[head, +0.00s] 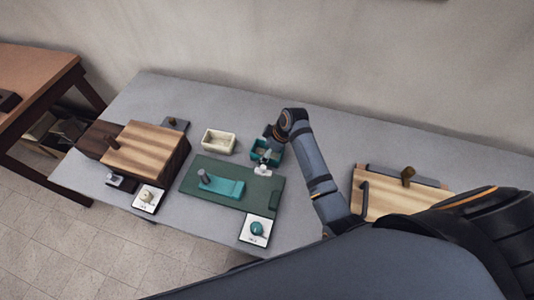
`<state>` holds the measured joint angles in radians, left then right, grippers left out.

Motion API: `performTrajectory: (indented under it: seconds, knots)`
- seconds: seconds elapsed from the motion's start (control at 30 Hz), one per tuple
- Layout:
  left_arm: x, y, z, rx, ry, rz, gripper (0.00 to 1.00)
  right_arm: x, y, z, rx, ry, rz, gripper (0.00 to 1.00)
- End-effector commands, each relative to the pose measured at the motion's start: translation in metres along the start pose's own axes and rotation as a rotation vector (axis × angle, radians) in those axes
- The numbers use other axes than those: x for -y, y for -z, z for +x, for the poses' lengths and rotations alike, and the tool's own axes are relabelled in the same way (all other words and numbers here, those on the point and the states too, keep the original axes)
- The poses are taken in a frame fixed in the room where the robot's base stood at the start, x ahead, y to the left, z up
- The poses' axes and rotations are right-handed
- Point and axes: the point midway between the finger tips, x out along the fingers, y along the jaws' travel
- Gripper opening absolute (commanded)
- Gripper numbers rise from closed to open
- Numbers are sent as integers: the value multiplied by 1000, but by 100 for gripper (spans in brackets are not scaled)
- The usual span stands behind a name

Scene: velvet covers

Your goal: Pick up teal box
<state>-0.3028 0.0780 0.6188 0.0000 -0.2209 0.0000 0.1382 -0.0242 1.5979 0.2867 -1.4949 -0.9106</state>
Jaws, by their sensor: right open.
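A teal box (278,155), small and open at the top, stands on the grey table behind a dark green mat. My right gripper (264,157) is open and points down at the teal box, covering part of it. Whether its fingers touch the box I cannot tell. My left gripper is out of view.
The green mat (262,188) bears a teal flat piece (229,188) with a grey peg. A cream open box (219,141) stands to the left. A striped wooden block (147,151) is farther left. White cards (148,198) lie along the front edge. A wooden board (385,207) is at right.

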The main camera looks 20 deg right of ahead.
Motion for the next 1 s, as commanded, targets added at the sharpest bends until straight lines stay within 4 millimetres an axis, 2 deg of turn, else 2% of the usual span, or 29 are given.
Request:
performTrajectory:
  seconds: [0.7,1.0]
  knots:
    - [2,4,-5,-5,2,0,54,0,-2,4,0,0,0,91]
    - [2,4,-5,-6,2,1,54,0,-2,4,0,0,0,51]
